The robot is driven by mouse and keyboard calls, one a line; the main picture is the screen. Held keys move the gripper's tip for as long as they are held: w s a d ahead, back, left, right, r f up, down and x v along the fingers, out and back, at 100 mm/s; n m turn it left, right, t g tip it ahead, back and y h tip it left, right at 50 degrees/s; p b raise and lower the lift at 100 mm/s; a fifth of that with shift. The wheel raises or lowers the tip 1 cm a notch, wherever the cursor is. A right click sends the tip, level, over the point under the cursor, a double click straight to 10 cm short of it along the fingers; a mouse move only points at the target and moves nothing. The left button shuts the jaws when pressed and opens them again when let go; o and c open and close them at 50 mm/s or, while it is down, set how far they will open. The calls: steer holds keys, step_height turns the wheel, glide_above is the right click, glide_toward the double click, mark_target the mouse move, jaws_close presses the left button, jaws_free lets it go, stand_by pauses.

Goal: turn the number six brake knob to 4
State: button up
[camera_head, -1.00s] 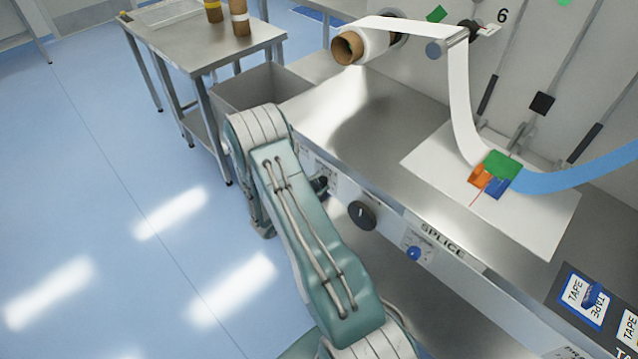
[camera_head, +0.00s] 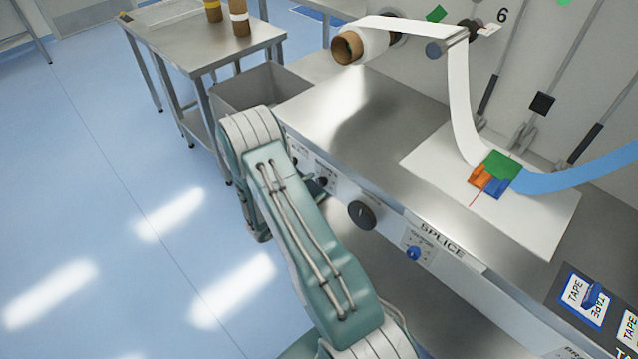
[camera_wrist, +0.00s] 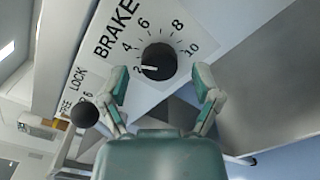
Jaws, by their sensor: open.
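The brake knob (camera_wrist: 159,61) is a round black dial with a white pointer line in the wrist view. It sits on a white plate marked BRAKE (camera_wrist: 117,28), with a scale showing 2, 4, 6, 8 and 10. The pointer line is at or close to the 2. My gripper (camera_wrist: 162,98) is open, its two fingers spread on either side just below the knob in the picture. I see no clear contact with the knob.
A black ball-ended lever (camera_wrist: 84,115) stands left of the gripper, near a LOCK/FREE label. In the head view, another black knob (camera_head: 362,215) and a blue knob (camera_head: 413,254) are on the panel front. A grey bin (camera_head: 262,88) stands behind my arm.

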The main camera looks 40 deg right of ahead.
steer(key=a, duration=1)
steer(key=shift+s+a, duration=0.25)
steer(key=shift+s, duration=0.1)
steer(key=s+a+r+m+g+y, duration=0.1)
steer(key=s+r+m+g+y, duration=0.25)
steer(key=r, duration=0.55)
steer(key=s+a+r+m+g+y, duration=0.2)
steer(key=s+r+m+y, duration=0.25)
steer(key=r, duration=0.45)
steer(key=s+a+r+m+t+y, duration=0.1)
steer(key=s+a+r+t+y, duration=0.9)
steer(key=s+a+r, duration=0.1)
step_height(320, 180, up, 3)
steer(key=shift+a+f, duration=0.2)
steer(key=shift+a, duration=0.35)
